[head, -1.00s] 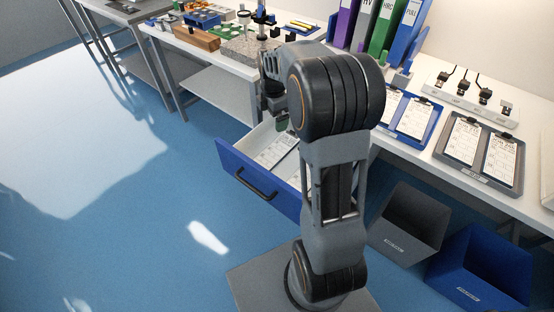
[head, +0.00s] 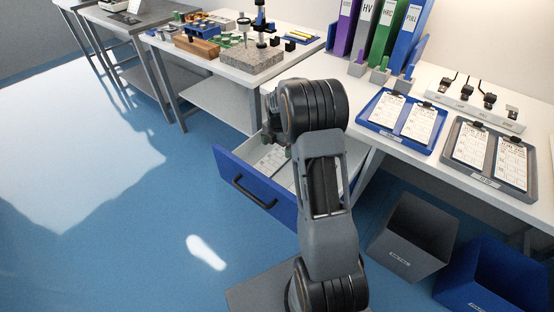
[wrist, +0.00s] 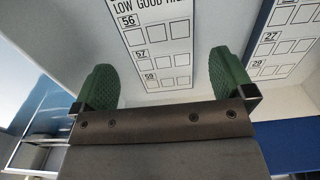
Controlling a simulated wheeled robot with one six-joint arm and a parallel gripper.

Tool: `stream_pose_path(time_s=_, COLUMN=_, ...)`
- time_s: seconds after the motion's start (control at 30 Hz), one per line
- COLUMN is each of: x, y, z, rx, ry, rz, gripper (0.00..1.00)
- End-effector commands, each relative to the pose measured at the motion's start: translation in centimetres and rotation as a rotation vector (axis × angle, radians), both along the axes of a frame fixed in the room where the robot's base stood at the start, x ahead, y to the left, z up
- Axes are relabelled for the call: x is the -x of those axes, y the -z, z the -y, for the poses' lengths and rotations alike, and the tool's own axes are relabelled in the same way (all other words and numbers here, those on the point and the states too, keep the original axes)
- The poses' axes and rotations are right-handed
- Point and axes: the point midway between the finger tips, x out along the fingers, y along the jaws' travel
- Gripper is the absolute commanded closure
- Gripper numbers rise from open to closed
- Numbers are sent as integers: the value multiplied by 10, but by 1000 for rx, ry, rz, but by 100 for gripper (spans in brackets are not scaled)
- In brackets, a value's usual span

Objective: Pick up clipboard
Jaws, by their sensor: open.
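Clipboards with white sheets and dark clips lie in a blue tray (head: 379,127) and a grey tray (head: 490,182) on the table. One is the blue tray's left clipboard (head: 386,109). In the open blue-fronted drawer (head: 226,168) lies a printed sheet (head: 270,160); whether it is on a clipboard is unclear. In the wrist view, a white sheet (wrist: 158,40) marked LOW GOOD HIGH lies between and beyond the green fingertips of my gripper (wrist: 163,82), which is open and empty. A second sheet (wrist: 288,40) shows at the right. My arm hides part of the drawer.
Coloured binders (head: 384,40) stand at the back of the table. A white holder with black devices (head: 475,100) is behind the trays. A grey bin (head: 412,232) and a blue bin (head: 485,275) stand below. The floor at left is clear.

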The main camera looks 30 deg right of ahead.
Motion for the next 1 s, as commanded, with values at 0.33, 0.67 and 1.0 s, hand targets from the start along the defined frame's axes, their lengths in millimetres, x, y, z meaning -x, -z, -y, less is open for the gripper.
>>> stream_pose_path(time_s=0.33, x=-1, y=33, z=1, rx=-1, ry=0, rz=-3, gripper=0)
stream_pose_path(time_s=0.67, x=-2, y=52, z=1, rx=0, ry=0, rz=1, gripper=0)
stream_pose_path(time_s=1.0, x=-2, y=52, z=1, rx=0, ry=0, rz=0, gripper=26)
